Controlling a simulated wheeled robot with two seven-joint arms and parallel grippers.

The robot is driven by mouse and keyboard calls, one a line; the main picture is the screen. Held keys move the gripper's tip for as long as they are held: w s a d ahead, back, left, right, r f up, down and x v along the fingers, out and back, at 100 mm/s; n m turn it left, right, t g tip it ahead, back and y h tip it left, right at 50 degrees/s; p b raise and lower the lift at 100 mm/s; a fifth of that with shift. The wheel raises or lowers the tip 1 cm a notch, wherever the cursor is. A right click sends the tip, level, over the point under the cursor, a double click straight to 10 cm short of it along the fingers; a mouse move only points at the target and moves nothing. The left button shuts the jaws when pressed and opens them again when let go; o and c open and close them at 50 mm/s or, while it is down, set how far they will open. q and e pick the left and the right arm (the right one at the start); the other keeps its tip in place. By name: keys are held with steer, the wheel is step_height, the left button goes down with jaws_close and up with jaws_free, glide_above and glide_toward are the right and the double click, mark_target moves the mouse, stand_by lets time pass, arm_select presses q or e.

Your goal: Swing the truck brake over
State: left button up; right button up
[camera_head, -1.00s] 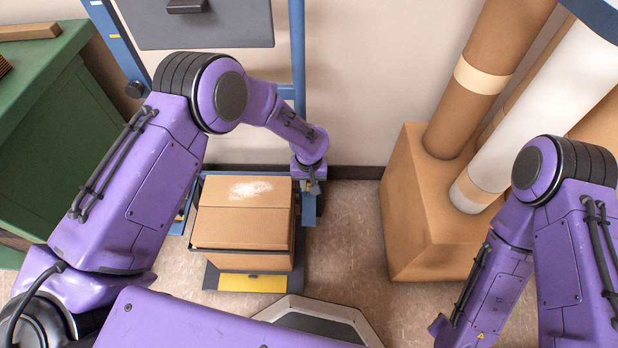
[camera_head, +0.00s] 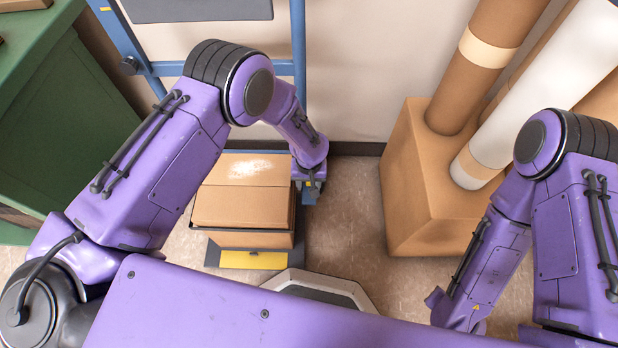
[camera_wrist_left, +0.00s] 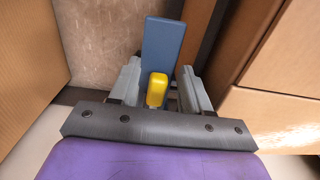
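The truck brake shows in the left wrist view as a yellow lever (camera_wrist_left: 157,90) in front of a blue upright plate (camera_wrist_left: 162,45). My left gripper (camera_wrist_left: 159,88) is open, with one grey finger on each side of the yellow lever and small gaps visible. In the head view my left gripper (camera_head: 309,188) is low at the right side of the loaded truck, and the lever is mostly hidden there. The truck carries a cardboard box (camera_head: 240,205) and has a blue frame (camera_head: 298,60). My right gripper is not visible; only the right arm shows.
A large cardboard box (camera_head: 425,205) holding tall brown and white tubes stands to the right. A green cabinet (camera_head: 65,110) stands at the left. A yellow plate (camera_head: 253,260) is at the truck's front edge. Bare floor (camera_head: 345,215) lies between the truck and the tube box.

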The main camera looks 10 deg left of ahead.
arm_select(q)
steer(key=shift+w+r+p, duration=0.15)
steer(key=shift+r+p, duration=0.35)
steer(key=shift+r, duration=0.1)
step_height(320, 180, up, 6)
steer(key=p, duration=0.6)
steer(key=shift+r, duration=0.25)
steer(key=shift+f, duration=0.15)
step_height(320, 180, up, 11)
steer(key=p, duration=0.2)
steer(key=shift+f, duration=0.2)
steer(key=shift+d, duration=0.15)
